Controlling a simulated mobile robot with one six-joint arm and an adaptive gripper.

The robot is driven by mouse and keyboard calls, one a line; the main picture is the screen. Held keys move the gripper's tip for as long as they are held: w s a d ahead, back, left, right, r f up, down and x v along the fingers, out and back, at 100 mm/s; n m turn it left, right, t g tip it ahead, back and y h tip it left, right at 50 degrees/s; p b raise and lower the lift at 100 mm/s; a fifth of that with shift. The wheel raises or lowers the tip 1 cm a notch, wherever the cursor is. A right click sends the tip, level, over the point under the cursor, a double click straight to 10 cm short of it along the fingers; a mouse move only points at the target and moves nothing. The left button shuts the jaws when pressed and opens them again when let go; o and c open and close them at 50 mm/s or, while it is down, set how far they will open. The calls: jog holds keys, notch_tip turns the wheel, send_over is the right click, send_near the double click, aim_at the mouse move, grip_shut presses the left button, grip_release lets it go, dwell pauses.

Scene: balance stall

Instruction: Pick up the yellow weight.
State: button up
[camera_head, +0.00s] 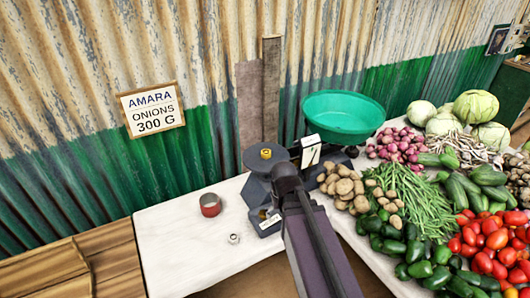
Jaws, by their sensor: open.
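The yellow weight (266,153) is small and sits on the dark round plate (253,164) of the balance scale, left of the green pan (345,112). My dark arm reaches up from the bottom of the picture, and its far end overlaps the scale just right of and below the yellow weight. My gripper's fingers cannot be made out; the arm hides that area and part of the scale. The weight's top is visible and nothing is seen touching it from above.
A red tin (210,205) and a small silvery piece (234,239) stand on the white tabletop (175,250) left of the scale. Potatoes (343,187), green beans (400,195) and other vegetables crowd the right. A wooden post (271,90) and corrugated wall stand behind. The tabletop's left part is mostly clear.

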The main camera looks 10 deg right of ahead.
jog(key=w+r+t+p, duration=0.4)
jog(key=w+r+p, duration=1.1)
jog(key=w+r, duration=0.3)
jog(key=w, duration=0.3)
jog(key=shift+w+d+m+p, duration=0.3)
jog(key=shift+w+p, duration=0.05)
jog(key=shift+f, duration=0.1)
jog(key=b, duration=0.8)
send_over(266, 152)
jog(key=s, duration=0.2)
notch_tip(266, 152, down, 8)
jog(key=shift+d+r, duration=0.1)
jog(key=shift+d, duration=0.05)
jog(key=shift+b+x, duration=2.4)
jog(key=shift+x, duration=0.2)
grip_shut()
